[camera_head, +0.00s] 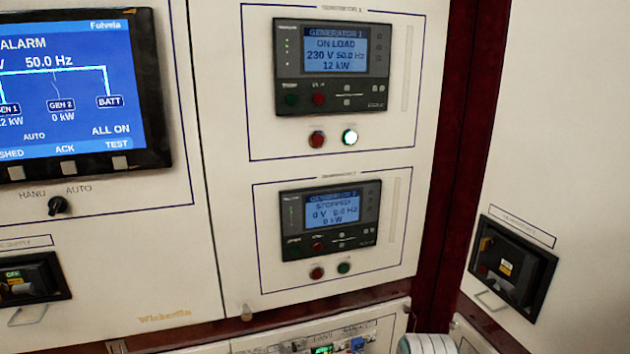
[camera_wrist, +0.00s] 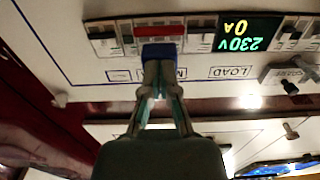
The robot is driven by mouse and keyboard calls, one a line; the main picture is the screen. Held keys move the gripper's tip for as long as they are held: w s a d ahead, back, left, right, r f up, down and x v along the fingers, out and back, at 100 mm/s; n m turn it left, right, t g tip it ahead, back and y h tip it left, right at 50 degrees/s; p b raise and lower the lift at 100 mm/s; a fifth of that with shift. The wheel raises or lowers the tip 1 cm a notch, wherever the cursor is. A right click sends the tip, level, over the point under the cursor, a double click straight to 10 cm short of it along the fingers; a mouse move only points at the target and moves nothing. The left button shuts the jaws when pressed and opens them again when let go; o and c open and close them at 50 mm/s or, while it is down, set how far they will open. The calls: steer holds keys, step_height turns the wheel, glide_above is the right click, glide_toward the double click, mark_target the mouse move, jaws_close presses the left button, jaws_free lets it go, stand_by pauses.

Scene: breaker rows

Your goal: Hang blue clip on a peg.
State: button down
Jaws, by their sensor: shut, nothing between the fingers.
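The blue clip (camera_wrist: 158,50) shows in the wrist view as a small dark blue block on the breaker row, just below a red bar. It also shows as a small blue patch at the bottom of the head view (camera_head: 357,343). My gripper (camera_wrist: 159,78) is shut and empty, its fingertips overlapping the clip's lower edge in the picture. I cannot tell whether they touch it. A pale peg (camera_wrist: 290,130) sticks out of the panel at right in the wrist view. A small peg-like knob (camera_head: 246,311) shows at the lower panel edge in the head view.
The breaker row carries a red bar (camera_wrist: 160,30) and a lit meter (camera_wrist: 243,34). A dark handle (camera_wrist: 280,76) juts out at right. In the head view, generator panels (camera_head: 333,66) fill the wall, and a breaker (camera_head: 512,266) with a wire loop is at right.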

steer(key=shift+x, duration=0.8)
steer(key=v, duration=1.8)
stand_by(0.4)
stand_by(0.5)
